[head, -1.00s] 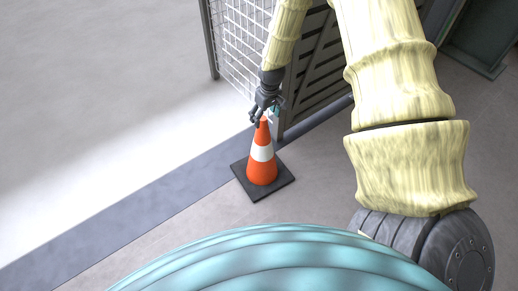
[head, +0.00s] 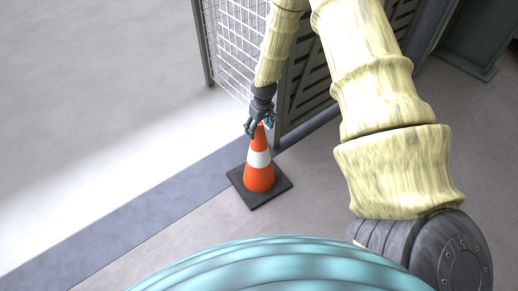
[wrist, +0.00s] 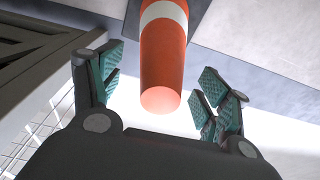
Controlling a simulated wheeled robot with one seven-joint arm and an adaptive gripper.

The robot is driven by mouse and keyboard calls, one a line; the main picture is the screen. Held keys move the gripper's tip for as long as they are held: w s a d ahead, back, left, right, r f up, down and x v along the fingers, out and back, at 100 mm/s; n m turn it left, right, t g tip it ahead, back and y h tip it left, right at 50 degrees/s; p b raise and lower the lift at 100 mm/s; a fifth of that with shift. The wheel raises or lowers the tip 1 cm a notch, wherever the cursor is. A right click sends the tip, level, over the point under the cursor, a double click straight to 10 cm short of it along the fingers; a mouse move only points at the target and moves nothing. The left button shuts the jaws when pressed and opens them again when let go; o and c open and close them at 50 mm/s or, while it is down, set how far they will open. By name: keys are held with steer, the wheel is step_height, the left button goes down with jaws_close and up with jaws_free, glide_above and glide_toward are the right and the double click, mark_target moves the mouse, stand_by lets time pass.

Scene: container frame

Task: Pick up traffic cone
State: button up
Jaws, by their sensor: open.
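The traffic cone (head: 259,178) is orange with a white band and a black square base. It stands upright on the floor in the head view. My gripper (head: 258,129) is at the cone's top in that view. In the wrist view the cone (wrist: 162,62) points its tip towards the gripper, between the two open fingers. The fingers of my gripper (wrist: 158,88) have green pads and show gaps to the cone on both sides. Whether a finger touches the cone in the head view is hard to tell.
A wire mesh panel (head: 232,40) and a dark slatted panel (head: 310,85) stand just behind the cone. A dark grey strip (head: 120,222) runs along the floor on the left. The floor in front and to the left is clear.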

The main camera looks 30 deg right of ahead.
steer(key=f, duration=0.3)
steer(key=shift+w+f, duration=0.1)
steer(key=shift+w, duration=0.2)
jaws_close()
